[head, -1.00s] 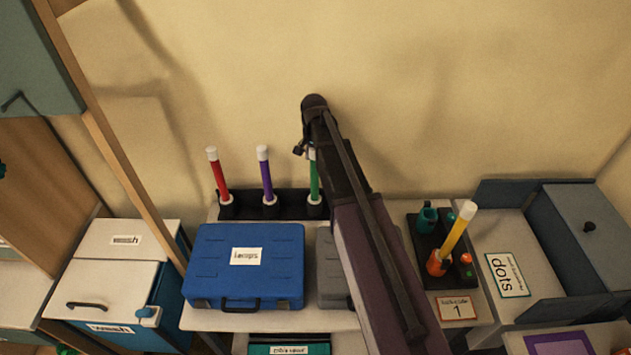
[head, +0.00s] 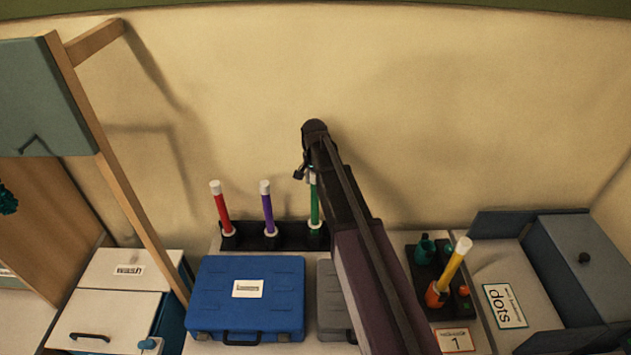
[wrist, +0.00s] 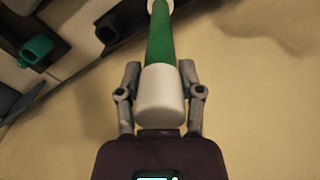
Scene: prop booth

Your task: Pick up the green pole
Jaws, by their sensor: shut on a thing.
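The green pole (head: 315,204) stands upright in the right-hand socket of a black rack (head: 286,238) against the back wall. It also shows in the wrist view (wrist: 160,45), with its white end cap (wrist: 161,95) close to the camera. My gripper (wrist: 161,80) is shut on the pole at its white-capped top, one finger on each side. In the head view my gripper (head: 306,172) is at the pole's top, and my arm hides part of it. The pole's lower end sits in a white collar in the rack.
A purple pole (head: 267,205) and a red pole (head: 221,208) stand in the same rack to the left. A blue case (head: 247,297) lies in front, beside a grey case (head: 330,300). A yellow pole (head: 455,265) leans in an orange holder at right. The wall is close behind.

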